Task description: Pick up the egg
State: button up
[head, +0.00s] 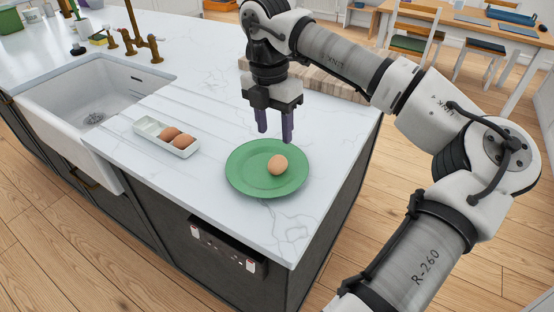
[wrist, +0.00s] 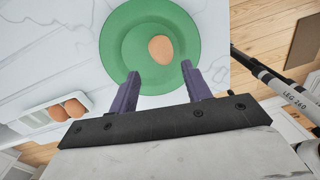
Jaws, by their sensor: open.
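A brown egg (head: 278,165) lies on a green plate (head: 247,172) on the white marble counter. In the wrist view the egg (wrist: 160,49) sits right of the middle of the plate (wrist: 125,60). My gripper (head: 275,137) is open and empty, with its purple fingers pointing down. It is above the far side of the plate, apart from the egg. In the wrist view the two fingertips (wrist: 160,70) lie on either side of the egg's line, with the egg beyond them. Two more brown eggs (head: 177,138) lie in a white tray left of the plate.
The white tray (head: 148,127) stands between the plate and the sink (head: 85,95). A wooden board (head: 335,88) lies behind my gripper. The counter's front edge and right corner are close to the plate. A brass tap (head: 140,40) stands at the back left.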

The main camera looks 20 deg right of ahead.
aim_at(277, 158)
notch_tip(277, 158, down, 4)
jog(key=shift+r, duration=0.15)
jog(key=shift+s+d+f+p, duration=0.15)
jog(key=shift+f+p, duration=0.55)
jog(key=shift+f, duration=0.7)
jog(key=shift+s+d+f+p, duration=0.15)
jog(key=shift+f+p, duration=0.5)
jog(key=shift+f, duration=0.7)
jog(key=shift+a, duration=0.1)
jog(key=c, duration=0.4)
